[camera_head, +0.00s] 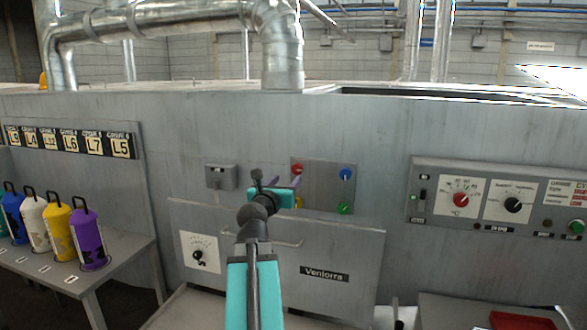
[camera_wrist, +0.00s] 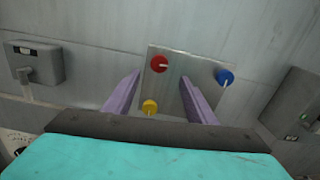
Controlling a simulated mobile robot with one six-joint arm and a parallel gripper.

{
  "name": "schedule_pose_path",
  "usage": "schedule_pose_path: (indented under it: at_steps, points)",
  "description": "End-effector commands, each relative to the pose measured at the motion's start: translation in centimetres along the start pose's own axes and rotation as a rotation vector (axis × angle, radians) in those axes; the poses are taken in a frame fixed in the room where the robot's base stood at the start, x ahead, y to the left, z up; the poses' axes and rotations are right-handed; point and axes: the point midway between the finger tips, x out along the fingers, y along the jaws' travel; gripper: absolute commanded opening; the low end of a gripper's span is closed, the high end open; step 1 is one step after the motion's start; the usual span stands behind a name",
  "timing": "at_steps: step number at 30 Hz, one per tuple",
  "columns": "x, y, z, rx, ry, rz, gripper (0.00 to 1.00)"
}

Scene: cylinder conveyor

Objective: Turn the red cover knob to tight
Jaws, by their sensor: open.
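The red knob (camera_wrist: 159,63) sits at the upper left of a square metal plate (camera_wrist: 195,65) on the grey wall; it also shows in the head view (camera_head: 296,168). A blue knob (camera_wrist: 225,77) is at the plate's upper right and a yellow knob (camera_wrist: 150,106) at its lower left. A green knob (camera_head: 344,208) shows at the lower right in the head view. My gripper (camera_wrist: 160,78) is open with its two purple fingers pointing at the plate. In the wrist view the red knob appears between and beyond the fingertips. I cannot tell the remaining distance to it.
A small grey box (camera_head: 221,177) is on the wall left of the plate. A control panel (camera_head: 480,245) with dials is at the right. A table (camera_head: 125,255) with several coloured canisters stands at the left. A panel labelled Veniorra (camera_head: 360,250) is below the plate.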

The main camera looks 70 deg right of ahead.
Motion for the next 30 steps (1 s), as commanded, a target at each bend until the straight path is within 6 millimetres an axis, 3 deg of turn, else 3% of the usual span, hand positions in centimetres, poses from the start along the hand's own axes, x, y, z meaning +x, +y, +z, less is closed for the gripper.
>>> schedule_pose_path:
  at_steps: [30]
  points:
    - [9.2, 0.1, 0.1, -0.001, 0.0, 0.0, 0.51]
